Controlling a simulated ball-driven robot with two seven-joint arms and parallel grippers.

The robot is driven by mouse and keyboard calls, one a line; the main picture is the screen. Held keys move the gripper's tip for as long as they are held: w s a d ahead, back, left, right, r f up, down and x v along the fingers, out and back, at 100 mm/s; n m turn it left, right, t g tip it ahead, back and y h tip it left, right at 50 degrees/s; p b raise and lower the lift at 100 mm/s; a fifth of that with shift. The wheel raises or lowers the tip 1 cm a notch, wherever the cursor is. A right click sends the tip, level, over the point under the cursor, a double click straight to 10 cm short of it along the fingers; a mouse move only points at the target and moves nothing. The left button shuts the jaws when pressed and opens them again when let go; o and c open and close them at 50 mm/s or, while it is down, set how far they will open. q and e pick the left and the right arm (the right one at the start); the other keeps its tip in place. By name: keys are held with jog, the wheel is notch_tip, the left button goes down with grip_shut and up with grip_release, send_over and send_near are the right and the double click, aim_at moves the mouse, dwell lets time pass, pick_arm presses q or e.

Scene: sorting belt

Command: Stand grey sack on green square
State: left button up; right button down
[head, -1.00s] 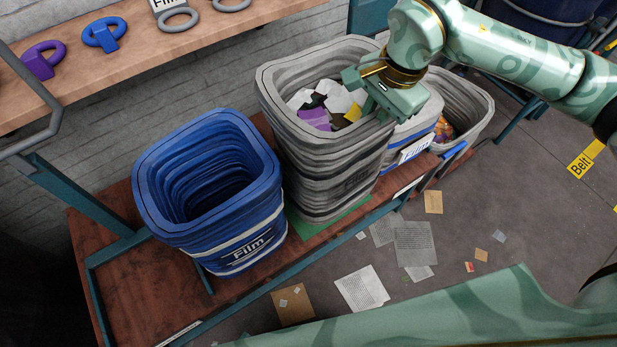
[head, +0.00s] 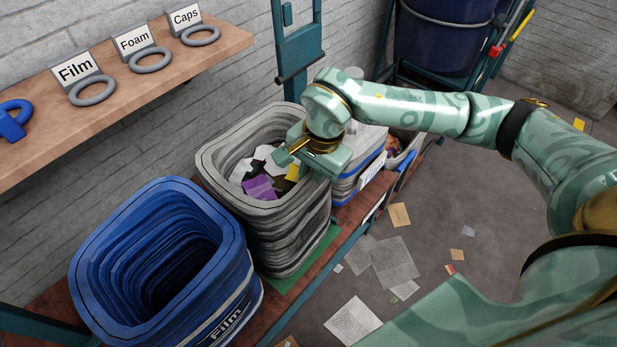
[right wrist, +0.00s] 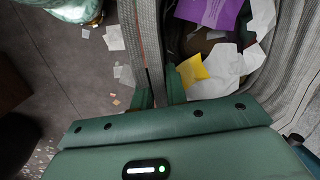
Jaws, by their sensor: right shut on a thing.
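The grey sack (head: 292,235) stands upright in the head view, filled with paper scraps and a purple piece. The green square (head: 302,272) shows as a strip along the sack's lower right side; the rest is hidden beneath or behind it. I cannot tell whether the sack's base fully rests on it. My right gripper (head: 312,172) is at the sack's right rim. In the right wrist view its fingers (right wrist: 160,92) are shut on the grey rim (right wrist: 152,45), with the scraps to the right. My left gripper is out of view.
A blue Film sack (head: 165,250) stands close on the left. A white and blue sack (head: 352,180) stands just beyond the gripper. A wooden shelf (head: 130,85) with grey rings runs along the wall. Loose papers (head: 393,262) litter the floor to the right.

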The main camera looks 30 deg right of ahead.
jog(key=shift+w+f, duration=0.15)
jog(key=shift+f, duration=0.05)
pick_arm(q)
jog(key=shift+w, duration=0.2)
pick_arm(e)
jog(key=shift+r, duration=0.1)
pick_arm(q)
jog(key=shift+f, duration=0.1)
pick_arm(e)
jog(key=c, duration=1.4)
grip_release()
pick_arm(q)
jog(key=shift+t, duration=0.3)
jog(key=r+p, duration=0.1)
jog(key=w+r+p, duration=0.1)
jog(key=p, duration=0.1)
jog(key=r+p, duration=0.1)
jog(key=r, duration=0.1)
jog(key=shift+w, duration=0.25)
pick_arm(e)
notch_tip(320, 180, up, 12)
jog(key=s+d, duration=0.1)
jog(key=shift+d, duration=0.35)
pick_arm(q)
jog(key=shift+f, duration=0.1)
